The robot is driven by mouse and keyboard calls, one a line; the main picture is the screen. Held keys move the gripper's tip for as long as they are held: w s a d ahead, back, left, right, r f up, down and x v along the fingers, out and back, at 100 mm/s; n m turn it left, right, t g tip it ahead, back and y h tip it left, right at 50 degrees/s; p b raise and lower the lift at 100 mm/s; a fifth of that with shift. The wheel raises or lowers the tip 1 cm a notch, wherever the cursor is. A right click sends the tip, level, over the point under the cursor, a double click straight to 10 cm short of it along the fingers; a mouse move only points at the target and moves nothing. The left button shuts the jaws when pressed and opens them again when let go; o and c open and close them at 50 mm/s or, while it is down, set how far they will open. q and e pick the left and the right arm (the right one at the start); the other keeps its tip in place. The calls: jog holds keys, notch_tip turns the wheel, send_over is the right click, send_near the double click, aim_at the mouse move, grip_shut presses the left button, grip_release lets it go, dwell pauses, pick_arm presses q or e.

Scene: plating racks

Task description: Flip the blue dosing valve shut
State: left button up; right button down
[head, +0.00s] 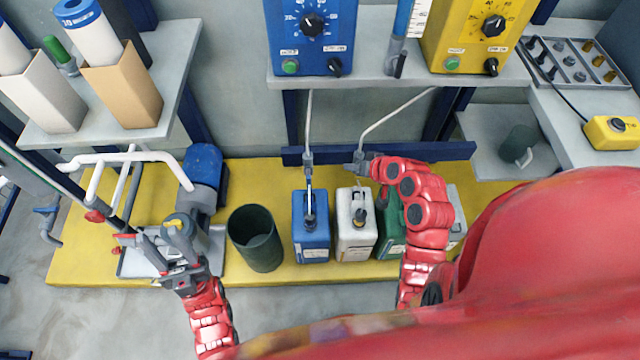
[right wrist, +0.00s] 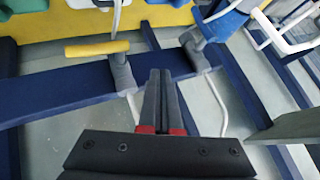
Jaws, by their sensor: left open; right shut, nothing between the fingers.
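The blue dosing valve (right wrist: 222,25) shows at the upper right of the right wrist view; its blue lever points away from the navy rail, roughly along the pipe. Its grey body (head: 308,158) sits on the rail below the blue pump in the head view. A second valve has a yellow lever (right wrist: 97,49) lying across its pipe. My right gripper (right wrist: 160,80) is shut and empty between the two valves, apart from the blue lever. In the head view it hides part of the second valve. My left gripper (head: 155,248) is open at lower left, over a tray.
Blue (head: 311,235) and white (head: 356,235) jugs stand below the valves, with a green jug (head: 389,235) partly behind my right arm. A dark green bin (head: 257,240) stands left of them. The navy rail (head: 440,151) runs along the wall.

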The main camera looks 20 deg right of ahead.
aim_at(309, 184)
jog(key=s, duration=0.1)
jog(key=s+a+g, duration=0.1)
jog(key=s+g+y, duration=0.1)
jog(key=shift+s+a+f+n, duration=0.15)
jog(key=shift+s+f+n, duration=0.2)
jog(key=shift+s+n, duration=0.05)
jog(key=w+a+f+b, duration=0.2)
jog(key=w+a+f, duration=0.4)
jog(key=a+f, duration=0.1)
jog(key=shift+a+f, duration=0.2)
jog(key=shift+f, duration=0.3)
